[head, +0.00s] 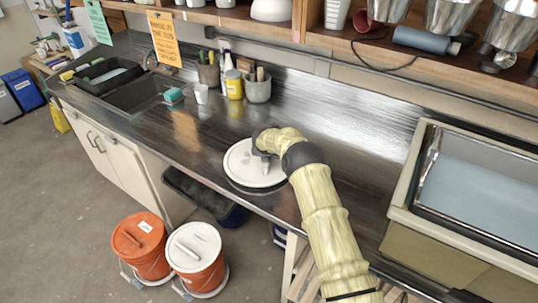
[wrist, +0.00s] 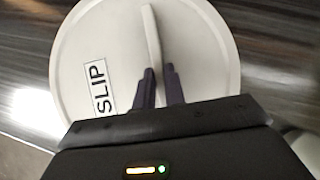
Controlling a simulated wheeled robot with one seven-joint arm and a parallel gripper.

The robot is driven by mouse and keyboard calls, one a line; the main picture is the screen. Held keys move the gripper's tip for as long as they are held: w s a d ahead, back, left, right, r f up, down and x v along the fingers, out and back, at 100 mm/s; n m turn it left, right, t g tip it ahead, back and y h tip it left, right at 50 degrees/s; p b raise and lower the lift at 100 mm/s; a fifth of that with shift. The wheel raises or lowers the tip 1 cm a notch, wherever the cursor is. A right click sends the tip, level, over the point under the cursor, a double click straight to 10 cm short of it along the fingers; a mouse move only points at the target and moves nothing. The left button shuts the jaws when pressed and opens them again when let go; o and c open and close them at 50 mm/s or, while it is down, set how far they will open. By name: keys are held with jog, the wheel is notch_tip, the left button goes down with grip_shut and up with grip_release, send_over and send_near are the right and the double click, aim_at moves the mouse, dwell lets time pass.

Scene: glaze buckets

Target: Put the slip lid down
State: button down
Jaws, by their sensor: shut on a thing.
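The slip lid (wrist: 100,40) is a round white disc with a raised bar handle and a label reading SLIP. In the head view the lid (head: 247,172) lies roughly level over the dark counter near its front edge. A dark rim or shadow shows under its near side, so it seems to hang just above the counter; I cannot tell for sure whether it touches. My gripper (wrist: 159,70) is shut on the lid's handle, with one dark finger on each side. In the head view my gripper (head: 264,157) is above the lid, partly hidden by my wrist.
The metal counter (head: 215,130) is bare around the lid. Cups and tool pots (head: 257,88) stand behind. A sink (head: 135,92) is at left, a large basin (head: 470,185) at right. Below, an orange-lidded bucket (head: 148,262) and a white-lidded bucket (head: 205,279) stand on the floor.

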jog(key=shift+f, duration=0.15)
jog(key=c, duration=1.5)
grip_release()
jog(key=shift+r, duration=0.2)
jog(key=shift+b+v, duration=1.55)
jog(key=shift+v, duration=4.4)
jog(key=shift+s, duration=0.1)
